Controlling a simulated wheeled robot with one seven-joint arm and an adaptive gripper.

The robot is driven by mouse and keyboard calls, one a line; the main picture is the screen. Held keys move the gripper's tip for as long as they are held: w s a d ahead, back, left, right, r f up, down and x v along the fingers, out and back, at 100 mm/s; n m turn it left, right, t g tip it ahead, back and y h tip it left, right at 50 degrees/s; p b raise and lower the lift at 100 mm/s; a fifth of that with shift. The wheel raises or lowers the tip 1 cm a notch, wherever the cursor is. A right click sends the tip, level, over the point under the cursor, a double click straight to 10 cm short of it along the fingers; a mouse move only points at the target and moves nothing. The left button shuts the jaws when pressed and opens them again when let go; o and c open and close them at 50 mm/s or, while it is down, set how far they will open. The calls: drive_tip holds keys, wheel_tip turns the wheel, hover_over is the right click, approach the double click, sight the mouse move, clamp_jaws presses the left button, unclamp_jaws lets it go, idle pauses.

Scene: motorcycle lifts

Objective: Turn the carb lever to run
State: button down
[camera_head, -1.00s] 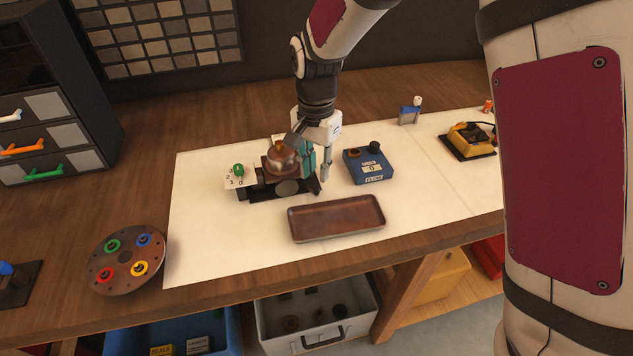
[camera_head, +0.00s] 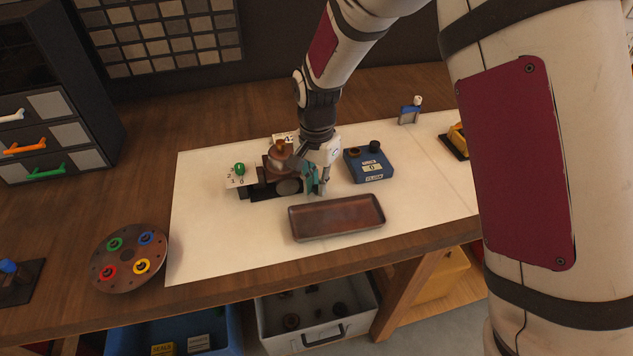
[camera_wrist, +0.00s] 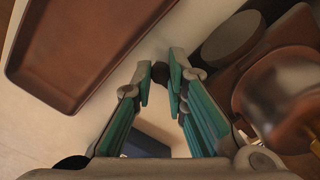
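The carburettor-like assembly (camera_head: 277,167) has a rusty brown body, a brass top and a grey round face on a black base. A green knob (camera_head: 239,169) sits on its numbered white plate at the left. My gripper (camera_head: 319,191) points down just right of the assembly, close to the bench. In the wrist view its teal-padded fingers (camera_wrist: 160,80) are partly apart. A small dark round tip (camera_wrist: 160,71) lies at the gap between the fingertips; I cannot tell whether they touch it. The brown body (camera_wrist: 282,95) is right of the fingers. I cannot make out a run mark.
A brown tray (camera_head: 336,232) lies just in front of my gripper. A blue box with a dial (camera_head: 368,165) stands to its right. A round plate with coloured rings (camera_head: 128,279) is at the left. The white mat's left front is clear.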

drive_tip(key=shift+w, duration=0.1)
drive_tip(key=n, duration=0.2)
drive_tip(key=n+b, duration=0.1)
drive_tip(key=shift+w+d+n, duration=0.3)
drive_tip(key=shift+w, duration=0.1)
drive_tip(key=n, duration=0.2)
drive_tip(key=shift+w+d+n+b, duration=0.1)
drive_tip(key=shift+w+n+b, duration=0.2)
drive_tip(key=shift+n, duration=0.1)
drive_tip(key=n, duration=0.2)
drive_tip(key=w+n+b, duration=0.1)
drive_tip(key=n, duration=0.1)
drive_tip(key=shift+w+n+b, duration=0.25)
drive_tip(key=shift+n+b, duration=0.05)
drive_tip(key=shift+n, duration=0.7)
drive_tip(key=c, duration=1.8)
unclamp_jaws()
drive_tip(key=shift+c, duration=0.2)
